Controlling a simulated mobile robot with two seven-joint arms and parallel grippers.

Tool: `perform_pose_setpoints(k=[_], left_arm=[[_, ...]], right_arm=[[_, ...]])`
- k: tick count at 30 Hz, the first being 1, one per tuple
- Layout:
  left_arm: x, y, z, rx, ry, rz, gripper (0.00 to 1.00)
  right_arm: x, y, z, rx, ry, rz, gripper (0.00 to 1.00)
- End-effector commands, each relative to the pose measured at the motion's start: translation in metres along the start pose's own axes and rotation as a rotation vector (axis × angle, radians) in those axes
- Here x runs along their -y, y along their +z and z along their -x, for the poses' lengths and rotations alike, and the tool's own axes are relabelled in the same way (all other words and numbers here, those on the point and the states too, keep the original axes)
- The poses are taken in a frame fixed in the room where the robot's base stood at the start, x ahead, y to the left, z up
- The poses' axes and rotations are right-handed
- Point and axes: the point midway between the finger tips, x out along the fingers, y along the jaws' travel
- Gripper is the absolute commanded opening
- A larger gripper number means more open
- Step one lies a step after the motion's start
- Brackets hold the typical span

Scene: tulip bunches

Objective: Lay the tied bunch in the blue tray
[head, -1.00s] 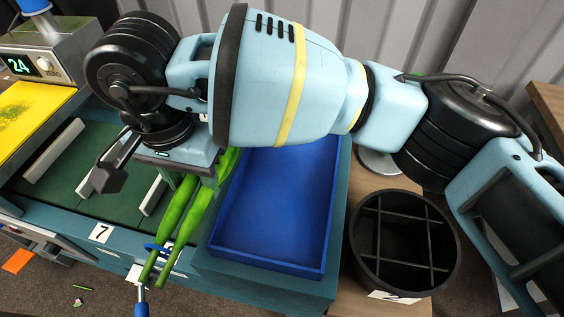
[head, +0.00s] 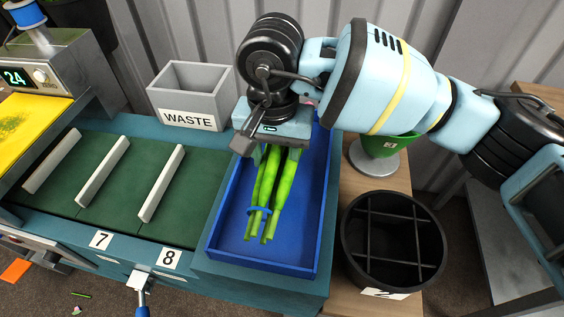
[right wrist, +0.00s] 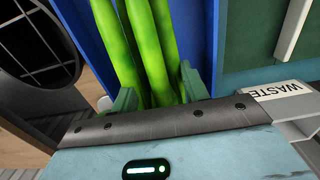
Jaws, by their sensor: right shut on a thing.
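The tied bunch of green stems (head: 266,195) has a blue tie (head: 259,210) around it near the stem ends. It lies lengthwise within the outline of the blue tray (head: 315,225); I cannot tell whether it touches the floor. My right gripper (head: 276,150) is at the tray's far end, shut on the bunch. In the right wrist view the stems (right wrist: 150,55) run between its two fingers (right wrist: 155,98), with the blue tray wall (right wrist: 196,35) beside them. My left gripper is not in view.
A grey WASTE bin (head: 190,95) stands behind the green bench (head: 105,185) with its pale dividers. A black divided bucket (head: 393,245) stands right of the tray, with a green container (head: 388,150) behind it. A display unit (head: 30,75) is at far left.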

Motion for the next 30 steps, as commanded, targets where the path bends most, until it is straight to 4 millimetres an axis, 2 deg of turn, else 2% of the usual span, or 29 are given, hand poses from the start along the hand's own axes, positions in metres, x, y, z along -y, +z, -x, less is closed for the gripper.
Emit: perform_pose_setpoints(k=[5,8,12,16,28,29,30], left_arm=[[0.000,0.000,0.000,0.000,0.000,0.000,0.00],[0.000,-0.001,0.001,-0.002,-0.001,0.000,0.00],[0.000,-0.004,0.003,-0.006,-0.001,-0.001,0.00],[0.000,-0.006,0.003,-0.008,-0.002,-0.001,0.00],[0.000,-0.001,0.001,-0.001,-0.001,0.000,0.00],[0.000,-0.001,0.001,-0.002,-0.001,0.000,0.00],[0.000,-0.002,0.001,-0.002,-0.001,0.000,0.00]], right_arm=[[-0.002,-0.002,0.000,0.000,0.000,0.000,0.20],[-0.010,-0.009,-0.001,0.000,0.000,-0.003,0.20],[-0.011,-0.008,-0.022,0.002,0.002,0.001,0.20],[-0.010,-0.009,-0.035,-0.001,0.001,0.000,0.20],[-0.010,-0.009,-0.041,0.000,0.001,0.000,0.20],[-0.010,-0.008,-0.041,0.000,0.001,0.000,0.47],[-0.010,-0.008,-0.040,0.000,0.001,0.000,0.53]])
